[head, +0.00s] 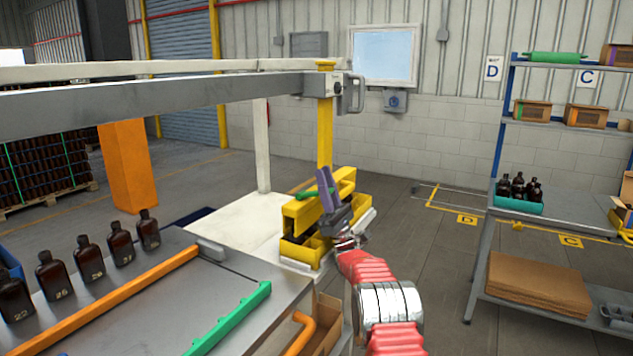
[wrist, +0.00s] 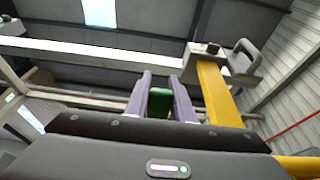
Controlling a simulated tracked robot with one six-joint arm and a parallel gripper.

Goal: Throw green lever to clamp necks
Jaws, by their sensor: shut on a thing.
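The green lever (head: 307,194) sticks out to the left of my gripper, at the top of a yellow clamp frame (head: 300,212). My gripper (head: 325,176) has purple fingers pointing up and is shut on the lever. In the wrist view the lever's green end (wrist: 160,103) shows between the two fingers (wrist: 161,80). My gripper hides part of the lever and of the clamp frame behind it. Whatever stands inside the frame is hidden; I cannot make out any bottle necks there.
The frame stands on a white table (head: 235,226) beside a yellow post (head: 325,135), with a grey beam (head: 150,97) overhead. Several amber bottles (head: 121,243) line the grey bench at left, behind an orange rail (head: 120,298).

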